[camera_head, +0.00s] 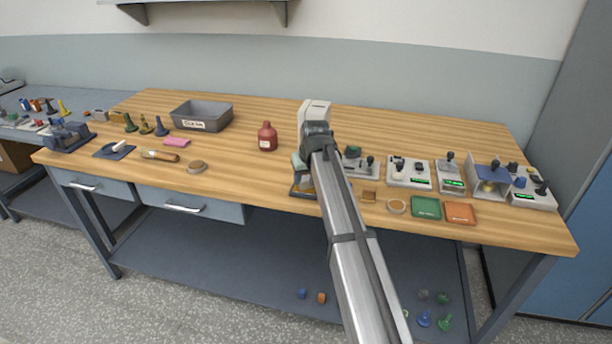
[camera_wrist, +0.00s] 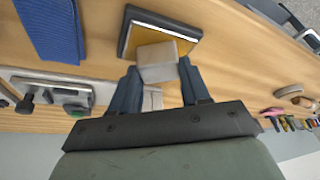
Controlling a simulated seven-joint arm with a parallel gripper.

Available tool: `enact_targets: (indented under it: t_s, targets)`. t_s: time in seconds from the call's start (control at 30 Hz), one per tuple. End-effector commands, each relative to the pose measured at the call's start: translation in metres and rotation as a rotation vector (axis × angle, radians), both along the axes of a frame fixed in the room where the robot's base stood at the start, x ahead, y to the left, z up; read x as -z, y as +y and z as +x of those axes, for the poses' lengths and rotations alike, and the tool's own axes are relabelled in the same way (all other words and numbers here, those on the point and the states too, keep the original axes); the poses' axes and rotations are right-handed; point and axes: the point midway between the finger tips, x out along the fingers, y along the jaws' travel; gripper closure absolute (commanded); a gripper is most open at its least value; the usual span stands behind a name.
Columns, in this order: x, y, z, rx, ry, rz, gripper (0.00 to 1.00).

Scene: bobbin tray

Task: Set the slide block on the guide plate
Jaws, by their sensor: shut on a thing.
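The slide block (camera_wrist: 157,62), a small pale grey-beige block, is between the two dark blue fingers of my gripper (camera_wrist: 158,88) in the wrist view. The gripper is shut on it. The guide plate (camera_wrist: 129,40), a dark-rimmed plate with a yellow-orange face, lies on the table behind the block. The block overlaps the plate's near edge in this view; I cannot tell whether they touch. In the head view the plate (camera_head: 296,192) shows partly beside my arm near the table's front edge, and the block is not clearly visible there.
A red bottle (camera_head: 267,138) and a grey bin (camera_head: 203,114) stand left of my arm. Switch boxes (camera_head: 408,172), a green tray (camera_head: 426,207) and an orange tray (camera_head: 460,213) are to the right. A blue ribbed thing (camera_wrist: 50,28) lies near the plate. Table between bottle and bin is clear.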

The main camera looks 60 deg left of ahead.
Motion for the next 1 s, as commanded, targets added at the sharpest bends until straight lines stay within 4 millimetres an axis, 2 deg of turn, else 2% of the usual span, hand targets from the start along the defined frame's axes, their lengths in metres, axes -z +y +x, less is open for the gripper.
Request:
enact_targets:
  t_s: [0.27,0.3,0.57,0.87,1.0]
  targets:
    - [0.000,0.000,0.000,0.000,0.000,0.000,0.88]
    - [0.000,0.000,0.000,0.000,0.000,0.000,0.50]
    - [0.000,0.000,0.000,0.000,0.000,0.000,0.25]
    - [-0.001,-0.001,0.000,0.000,0.000,0.000,0.24]
    - [-0.012,-0.005,-0.001,0.000,0.000,0.001,0.24]
